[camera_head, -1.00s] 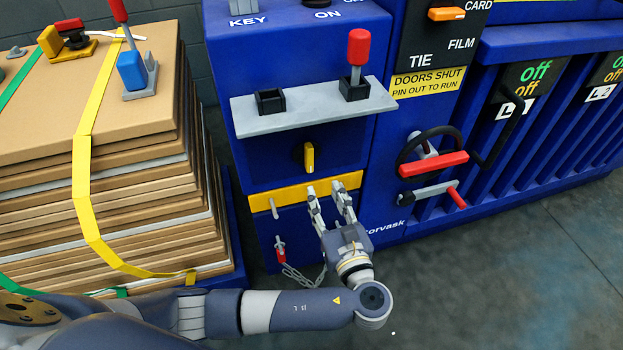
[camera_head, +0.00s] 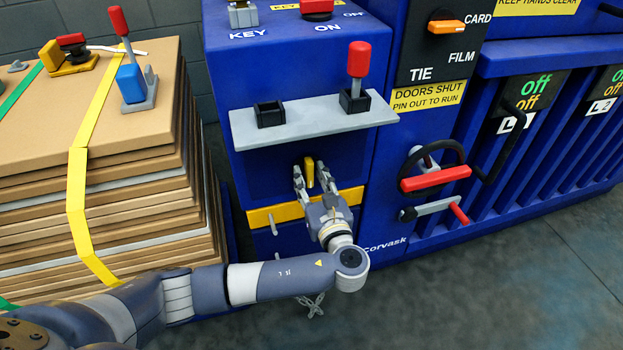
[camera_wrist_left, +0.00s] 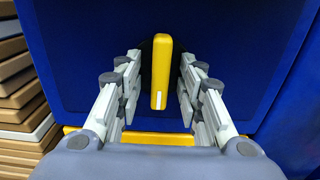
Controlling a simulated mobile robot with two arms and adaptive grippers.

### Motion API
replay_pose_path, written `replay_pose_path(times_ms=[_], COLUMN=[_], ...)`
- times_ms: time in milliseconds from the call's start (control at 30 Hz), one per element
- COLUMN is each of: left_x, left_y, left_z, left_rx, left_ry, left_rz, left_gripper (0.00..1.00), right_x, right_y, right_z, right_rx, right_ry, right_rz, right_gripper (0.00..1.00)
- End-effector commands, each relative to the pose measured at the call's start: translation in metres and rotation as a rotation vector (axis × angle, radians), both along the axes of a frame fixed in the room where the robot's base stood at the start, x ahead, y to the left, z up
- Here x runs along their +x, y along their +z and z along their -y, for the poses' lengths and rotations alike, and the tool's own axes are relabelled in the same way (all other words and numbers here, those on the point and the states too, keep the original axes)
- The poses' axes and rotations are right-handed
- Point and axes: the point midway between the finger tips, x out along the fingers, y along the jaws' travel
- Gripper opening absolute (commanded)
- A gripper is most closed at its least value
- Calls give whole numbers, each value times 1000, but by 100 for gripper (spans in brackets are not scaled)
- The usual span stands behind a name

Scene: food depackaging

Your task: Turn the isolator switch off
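A yellow upright handle (camera_head: 310,172) is on the blue cabinet front, under the grey shelf. In the left wrist view the handle (camera_wrist_left: 161,72) stands upright in the middle, on a dark round base. My left gripper (camera_head: 313,178) is open, with one finger on each side of the handle. In the left wrist view the gripper (camera_wrist_left: 160,95) shows a gap between each finger and the handle. A red switch (camera_head: 317,8) marked ON and OFF sits on the cabinet top, partly cut off by the frame. No label shows which one is the isolator. My right gripper is out of view.
The grey shelf (camera_head: 310,122) juts out above my gripper and carries a red-topped lever (camera_head: 358,62). A yellow bar (camera_head: 262,216) runs just below the handle. Stacked cardboard (camera_head: 130,190) stands at the left. A black wheel with a red bar (camera_head: 435,179) is at the right.

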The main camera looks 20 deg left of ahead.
Motion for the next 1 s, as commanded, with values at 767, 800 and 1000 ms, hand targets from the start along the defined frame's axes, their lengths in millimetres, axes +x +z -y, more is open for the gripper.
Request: replay_pose_path(times_ms=[767, 800, 1000], left_x=[-1, -1, -1], left_y=[0, 0, 1], left_z=[0, 1, 1], left_rx=[-50, -66, -183], left_ry=[1, 1, 1], left_rz=[31, 41, 119], left_gripper=[0, 0, 0], right_x=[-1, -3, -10], right_y=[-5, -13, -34], right_z=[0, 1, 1], right_rx=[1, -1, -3], right_ry=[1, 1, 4], right_rz=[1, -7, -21], right_gripper=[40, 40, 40])
